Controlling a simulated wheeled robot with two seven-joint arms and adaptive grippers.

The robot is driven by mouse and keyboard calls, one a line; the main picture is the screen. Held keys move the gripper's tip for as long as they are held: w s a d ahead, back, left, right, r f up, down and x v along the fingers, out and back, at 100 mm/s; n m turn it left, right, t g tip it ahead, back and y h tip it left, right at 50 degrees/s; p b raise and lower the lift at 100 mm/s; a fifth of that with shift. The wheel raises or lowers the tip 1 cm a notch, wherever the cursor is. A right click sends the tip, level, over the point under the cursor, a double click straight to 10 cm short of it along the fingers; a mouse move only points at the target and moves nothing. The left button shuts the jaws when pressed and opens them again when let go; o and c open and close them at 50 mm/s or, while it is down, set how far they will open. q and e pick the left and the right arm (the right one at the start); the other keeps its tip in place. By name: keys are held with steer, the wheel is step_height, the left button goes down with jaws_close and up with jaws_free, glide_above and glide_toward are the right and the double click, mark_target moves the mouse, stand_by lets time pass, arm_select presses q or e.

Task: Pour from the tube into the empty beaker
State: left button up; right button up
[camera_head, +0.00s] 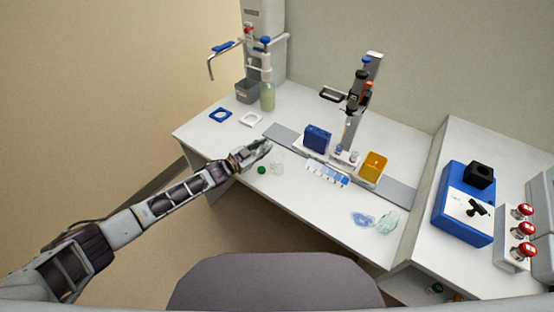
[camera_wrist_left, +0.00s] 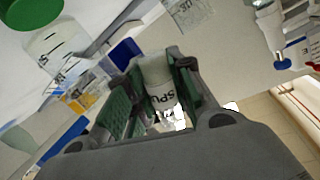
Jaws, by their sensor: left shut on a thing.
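My left gripper (camera_head: 258,151) reaches in from the left over the front left part of the bench. In the left wrist view my left gripper (camera_wrist_left: 155,85) is shut on a pale tube (camera_wrist_left: 159,88) with dark lettering on its side. A clear beaker (camera_head: 277,167) stands on the bench just to the right of and below the fingertips. It also shows in the left wrist view (camera_wrist_left: 57,45), apart from the held tube, and looks empty. A green cap (camera_head: 262,170) lies on the bench beside the beaker, and shows large in the left wrist view (camera_wrist_left: 28,12).

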arm_select(q)
steer(key=shift+w+a+r+n+h, duration=0.3)
steer(key=shift+a+r+n, duration=0.2)
steer(key=shift+n, duration=0.4)
steer(key=shift+w+a+r+n+h, duration=0.25)
steer(key=shift+a+r+n, duration=0.25)
steer(key=shift+n, duration=0.4)
